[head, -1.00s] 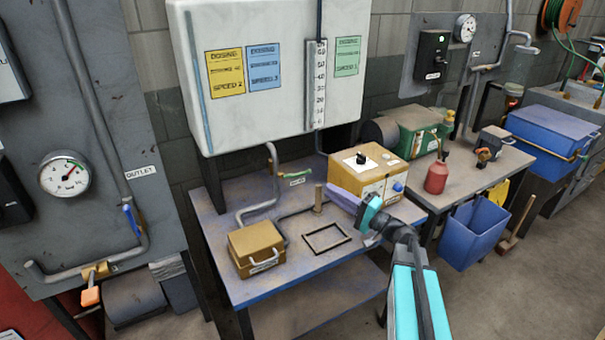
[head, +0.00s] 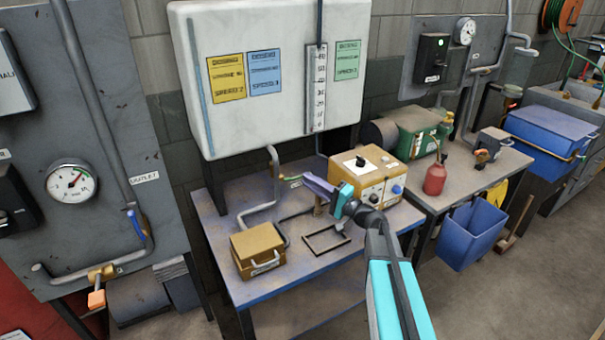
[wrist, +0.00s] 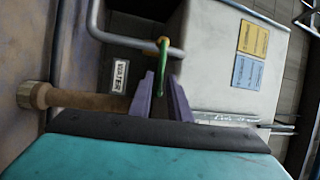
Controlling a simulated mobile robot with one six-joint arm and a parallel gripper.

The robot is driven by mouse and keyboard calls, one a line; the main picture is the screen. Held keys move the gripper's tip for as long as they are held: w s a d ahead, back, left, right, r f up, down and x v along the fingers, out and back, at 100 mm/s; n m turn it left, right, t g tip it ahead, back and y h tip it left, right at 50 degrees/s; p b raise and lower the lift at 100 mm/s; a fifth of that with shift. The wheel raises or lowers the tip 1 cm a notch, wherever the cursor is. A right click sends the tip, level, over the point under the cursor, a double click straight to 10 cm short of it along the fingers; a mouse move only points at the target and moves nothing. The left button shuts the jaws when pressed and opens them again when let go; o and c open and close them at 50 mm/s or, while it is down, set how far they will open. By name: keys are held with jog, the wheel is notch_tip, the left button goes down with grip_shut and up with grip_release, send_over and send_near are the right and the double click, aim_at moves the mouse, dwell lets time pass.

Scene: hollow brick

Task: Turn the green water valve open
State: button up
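The green valve handle (wrist: 161,66) shows in the wrist view, hanging from a brass fitting on a bent grey pipe (wrist: 128,39). A WATER label (wrist: 120,75) is beside it. My gripper (wrist: 163,84) is open. Its two purple fingers point toward the handle, which lines up with the gap between them; I cannot tell whether its end is between the tips.
A wooden post (wrist: 75,98) stands close to my gripper. On the bench (head: 330,273) are a brass box (head: 257,250), a yellow control box (head: 372,180) and a black frame (head: 326,243). A large white tank (head: 275,110) overhangs behind.

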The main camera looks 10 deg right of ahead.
aim_at(298, 177)
jog(key=shift+p+x, duration=0.55)
jog(key=shift+x, duration=1.55)
jog(key=shift+c, duration=0.3)
grip_shut()
